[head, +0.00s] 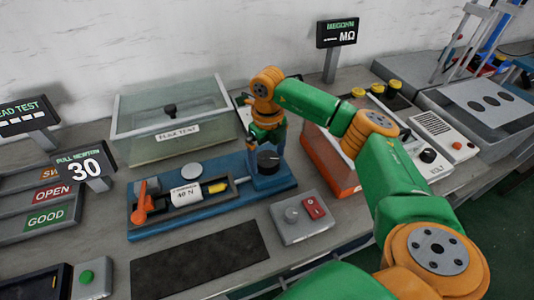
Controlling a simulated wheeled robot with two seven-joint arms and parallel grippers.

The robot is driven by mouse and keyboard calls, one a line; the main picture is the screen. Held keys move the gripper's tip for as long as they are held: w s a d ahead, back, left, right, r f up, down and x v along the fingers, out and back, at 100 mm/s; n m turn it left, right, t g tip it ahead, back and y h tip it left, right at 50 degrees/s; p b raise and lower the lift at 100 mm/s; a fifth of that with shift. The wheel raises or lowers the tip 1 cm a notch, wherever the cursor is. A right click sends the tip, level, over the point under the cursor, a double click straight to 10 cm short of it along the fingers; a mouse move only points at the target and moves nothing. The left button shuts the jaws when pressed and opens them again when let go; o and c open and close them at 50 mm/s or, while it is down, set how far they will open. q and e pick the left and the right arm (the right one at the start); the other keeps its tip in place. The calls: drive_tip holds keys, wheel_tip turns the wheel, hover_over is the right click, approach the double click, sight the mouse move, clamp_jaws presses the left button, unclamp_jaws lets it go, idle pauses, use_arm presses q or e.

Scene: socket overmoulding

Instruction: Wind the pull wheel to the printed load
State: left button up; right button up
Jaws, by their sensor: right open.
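The blue pull fixture (220,211) lies on the bench in the middle. A label on it reads 40 N (187,194). Its dark round wheel (268,161) stands on a blue block at the right end. An orange lever or clamp (143,203) is at its left end. The pull newton display (84,166) reads 30. My right gripper (268,148) points down at the wheel from above, open, with its fingers close about it; whether they touch it I cannot tell. My left gripper is not in view.
A clear box labelled flex test (175,107) stands behind the fixture. A grey box with a knob and red switch (304,217) sits in front right. A dark mat (200,259) lies clear in front; sorting trays (45,218) are left.

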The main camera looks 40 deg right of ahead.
drive_tip(key=shift+a, duration=0.1)
drive_tip(key=c, duration=1.2)
drive_tip(key=shift+r, duration=0.1)
drive_tip(key=shift+m, duration=0.3)
drive_tip(key=shift+m+p, duration=0.35)
drive_tip(key=shift+m, duration=0.55)
drive_tip(key=shift+m+p, duration=0.45)
drive_tip(key=shift+m, duration=1.55)
drive_tip(key=o, duration=1.2)
